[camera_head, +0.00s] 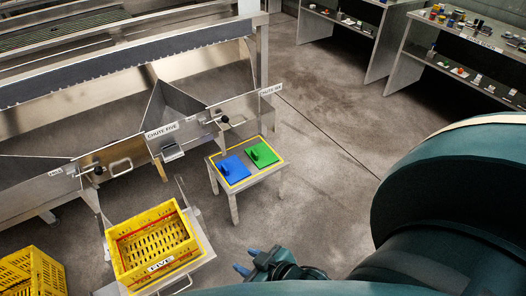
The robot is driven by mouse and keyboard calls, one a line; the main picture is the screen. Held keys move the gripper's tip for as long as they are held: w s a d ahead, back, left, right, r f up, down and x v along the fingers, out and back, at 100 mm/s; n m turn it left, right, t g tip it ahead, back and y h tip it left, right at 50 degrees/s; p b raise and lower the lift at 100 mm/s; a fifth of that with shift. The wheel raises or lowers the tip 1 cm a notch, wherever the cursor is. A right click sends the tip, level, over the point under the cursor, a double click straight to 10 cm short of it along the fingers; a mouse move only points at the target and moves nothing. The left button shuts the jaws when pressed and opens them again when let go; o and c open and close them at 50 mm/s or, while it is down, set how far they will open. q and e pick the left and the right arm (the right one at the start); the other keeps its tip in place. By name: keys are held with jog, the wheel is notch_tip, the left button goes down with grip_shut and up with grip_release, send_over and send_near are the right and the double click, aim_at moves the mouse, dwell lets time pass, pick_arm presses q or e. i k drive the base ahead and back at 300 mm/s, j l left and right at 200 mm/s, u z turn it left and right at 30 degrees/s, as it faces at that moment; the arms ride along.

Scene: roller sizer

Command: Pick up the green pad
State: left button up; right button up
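The green pad (265,158) lies flat on a small metal table (227,191), on the right half of its top. It has a raised dark green part on its upper side. A blue pad (234,170) lies just left of it on the same table. My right gripper (247,262) shows at the bottom middle, with two blue fingertips spread apart and nothing between them. It is well apart from the pads, nearer to me. My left gripper is not in view.
A yellow crate (152,246) labelled FIVE stands on a low stand to the left, with more yellow crates (46,272) at bottom left. Metal chutes (182,120) stand behind the table. Shelves (405,55) line the back right. The floor right of the table is clear.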

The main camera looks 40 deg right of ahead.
aim_at(261, 153)
jog(key=l+u, duration=0.4)
jog(key=l, duration=2.95)
jog(key=i+l, duration=0.1)
jog(key=l, duration=0.25)
jog(key=i+l+u, duration=0.1)
jog(key=l, duration=0.6)
jog(key=i+l, duration=0.2)
jog(key=i, duration=0.2)
jog(key=i+l+u, duration=0.1)
jog(key=i, duration=0.3)
jog(key=i+l, duration=0.05)
jog(key=l, duration=0.05)
